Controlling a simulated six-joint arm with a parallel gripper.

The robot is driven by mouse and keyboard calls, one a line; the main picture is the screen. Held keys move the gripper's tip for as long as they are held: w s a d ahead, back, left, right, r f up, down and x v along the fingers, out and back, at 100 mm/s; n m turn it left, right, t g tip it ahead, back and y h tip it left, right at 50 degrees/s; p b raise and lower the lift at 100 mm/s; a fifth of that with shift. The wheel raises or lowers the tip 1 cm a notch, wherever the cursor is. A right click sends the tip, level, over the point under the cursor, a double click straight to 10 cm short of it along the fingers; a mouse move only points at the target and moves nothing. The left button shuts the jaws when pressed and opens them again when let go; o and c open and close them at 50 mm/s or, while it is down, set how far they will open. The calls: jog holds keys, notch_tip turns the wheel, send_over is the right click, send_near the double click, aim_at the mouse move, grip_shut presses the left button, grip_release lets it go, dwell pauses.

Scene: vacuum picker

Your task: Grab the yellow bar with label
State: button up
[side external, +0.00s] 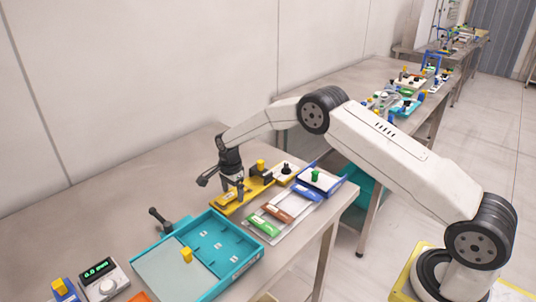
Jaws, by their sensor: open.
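A yellow piece (226,204), long and flat, lies on the table at the centre of the side view, below my gripper. It seems to carry a pale label patch, but the picture is too small to read it. I cannot tell whether it is a separate bar or part of the yellow base (258,185) beside it. My gripper (238,195) points down at this yellow piece, with its jaws open. The fingertips are small and partly blend with the yellow parts, so I cannot tell whether they touch anything.
A pale tray (250,238) with a green bar (263,224), a brown bar (277,212) and a blue bar (306,193) lies to the right. A blue-framed box (338,184) stands behind. A teal tray (247,279), black-handled clamp (160,218) and scale (104,280) are in front.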

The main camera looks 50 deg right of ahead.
grip_shut()
dwell(0.3)
jog(key=shift+r, duration=0.1)
jog(key=shift+r, duration=0.75)
jog(key=s+r, duration=1.1)
jog(key=s, duration=0.3)
jog(key=shift+a+r, duration=0.15)
jog(key=shift+a, duration=0.05)
